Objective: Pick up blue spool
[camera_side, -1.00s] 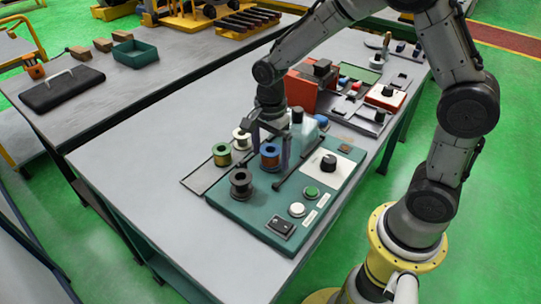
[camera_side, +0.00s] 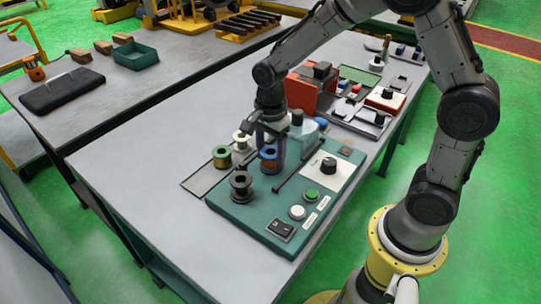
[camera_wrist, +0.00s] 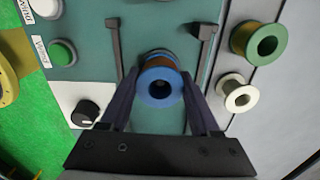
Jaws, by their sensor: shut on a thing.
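The blue spool (camera_side: 268,157) has blue flanges and a copper-brown winding. It is upright on or just above the green winding panel (camera_side: 252,213); I cannot tell if it touches. My gripper (camera_side: 269,148) comes down over it from above, with its dark fingers on either side. In the wrist view the blue spool (camera_wrist: 160,86) sits between the two fingertips of my gripper (camera_wrist: 160,92), and its round top with a dark hole faces the camera. The gripper is shut on the spool.
A green spool (camera_side: 222,156), a white spool (camera_side: 241,140) and a dark spool (camera_side: 241,184) stand close by. A black knob (camera_side: 328,164) and push buttons are on the panel's right. A red box (camera_side: 303,95) stands behind.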

